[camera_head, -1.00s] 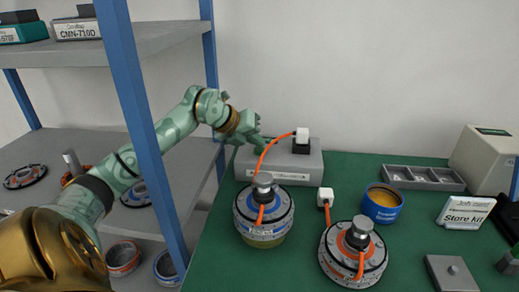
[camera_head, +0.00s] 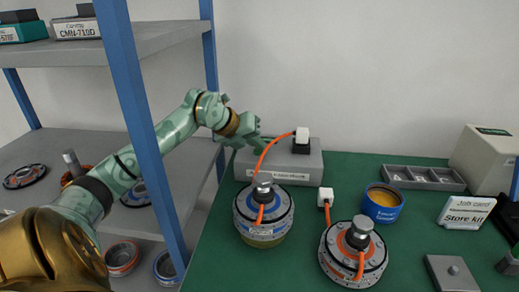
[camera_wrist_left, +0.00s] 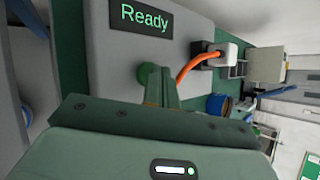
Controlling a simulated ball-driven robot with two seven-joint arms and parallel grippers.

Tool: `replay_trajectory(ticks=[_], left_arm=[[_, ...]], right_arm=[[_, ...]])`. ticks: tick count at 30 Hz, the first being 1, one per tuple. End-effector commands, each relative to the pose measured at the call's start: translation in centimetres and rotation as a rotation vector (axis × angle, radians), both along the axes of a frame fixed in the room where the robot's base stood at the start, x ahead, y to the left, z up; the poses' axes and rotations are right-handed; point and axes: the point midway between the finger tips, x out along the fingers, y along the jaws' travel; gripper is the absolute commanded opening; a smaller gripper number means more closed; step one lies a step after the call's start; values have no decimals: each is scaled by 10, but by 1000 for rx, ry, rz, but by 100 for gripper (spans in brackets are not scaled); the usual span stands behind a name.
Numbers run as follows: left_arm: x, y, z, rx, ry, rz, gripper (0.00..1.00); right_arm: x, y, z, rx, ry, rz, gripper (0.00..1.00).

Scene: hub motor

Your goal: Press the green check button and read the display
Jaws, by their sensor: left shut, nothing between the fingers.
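The grey tester box (camera_head: 308,169) stands at the back of the green bench. In the left wrist view its display (camera_wrist_left: 146,18) reads "Ready" in green letters. The round green button (camera_wrist_left: 148,74) lies below the display, partly hidden behind my fingers. My left gripper (camera_head: 262,143) is shut and empty over the box's left end. In the wrist view its fingertips (camera_wrist_left: 158,76) overlap the button; I cannot tell whether they touch it. A white plug (camera_head: 302,134) sits in the box's socket, and its orange cable runs to the left hub motor (camera_head: 264,214). My right gripper is out of view.
A second hub motor (camera_head: 353,254) has a loose white plug (camera_head: 325,195) beside it. A blue shelf post (camera_head: 148,140) stands in front of my left arm.

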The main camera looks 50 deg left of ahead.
Motion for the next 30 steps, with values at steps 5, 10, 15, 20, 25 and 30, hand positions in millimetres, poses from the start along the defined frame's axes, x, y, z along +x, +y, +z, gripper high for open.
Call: replay_trajectory(ticks=[5,10,15,20,25,30], left_arm=[[0,0,-3,-1,2,0,0],[0,0,-3,-1,3,0,0],[0,0,0,-1,2,0,0],[0,0,9,-1,-1,-1,0],[0,0,17,-1,0,1,0],[0,0,16,-1,2,1,0]], right_arm=[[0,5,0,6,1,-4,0],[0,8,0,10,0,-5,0],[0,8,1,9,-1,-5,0],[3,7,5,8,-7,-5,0],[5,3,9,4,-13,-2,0],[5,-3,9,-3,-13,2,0]])
